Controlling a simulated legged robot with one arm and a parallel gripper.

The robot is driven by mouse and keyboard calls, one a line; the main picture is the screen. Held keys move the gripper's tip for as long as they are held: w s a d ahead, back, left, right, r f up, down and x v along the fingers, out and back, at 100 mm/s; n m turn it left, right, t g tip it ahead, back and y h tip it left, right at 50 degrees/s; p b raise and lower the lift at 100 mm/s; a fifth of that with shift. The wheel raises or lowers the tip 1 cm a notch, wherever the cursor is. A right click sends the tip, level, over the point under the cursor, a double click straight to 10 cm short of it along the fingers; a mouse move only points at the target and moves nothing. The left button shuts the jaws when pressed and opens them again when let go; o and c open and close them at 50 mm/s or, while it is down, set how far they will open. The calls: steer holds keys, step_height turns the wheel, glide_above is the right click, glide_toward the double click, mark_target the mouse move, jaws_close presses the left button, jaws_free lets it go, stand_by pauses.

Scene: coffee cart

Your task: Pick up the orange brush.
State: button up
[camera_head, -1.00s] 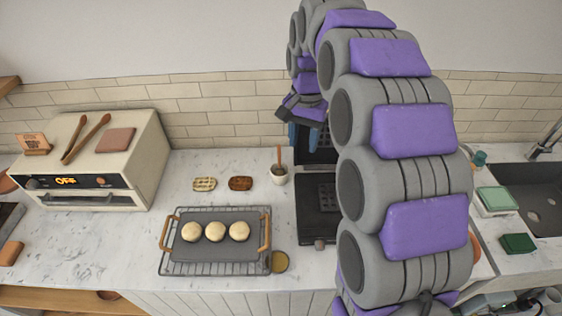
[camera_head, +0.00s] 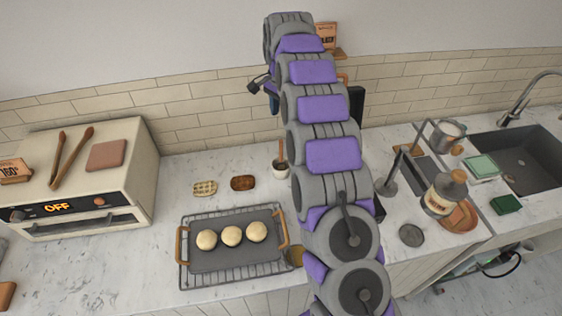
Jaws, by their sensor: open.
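A thin orange-brown handle (camera_head: 281,149) stands upright in a small white cup (camera_head: 280,171) behind the oven tray. It may be the orange brush; its lower end is hidden in the cup. No other brush is plain to see. My gripper (camera_head: 263,95) is up in front of the tiled wall, above and a little left of the cup. It is apart from the handle. Its jaws are small in view but look spread, with nothing seen between them.
A rack with a grey tray (camera_head: 232,260) of three dough balls stands in front of the cup. A cream oven (camera_head: 100,190) is at left. A bottle (camera_head: 445,192) and a sink (camera_head: 525,160) are at right. Marble between oven and rack is clear.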

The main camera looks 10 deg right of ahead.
glide_above(281, 161)
steer(key=f, duration=0.6)
steer(key=f+b, duration=0.1)
steer(key=f, duration=0.2)
steer(key=shift+w+a+f, duration=0.15)
steer(key=shift+w+f, duration=0.05)
steer(key=shift+w, duration=0.2)
steer(key=shift+f, duration=0.6)
steer(key=shift+f+b, duration=0.4)
steer(key=shift+f, duration=2)
steer(key=shift+c, duration=0.3)
jaws_close()
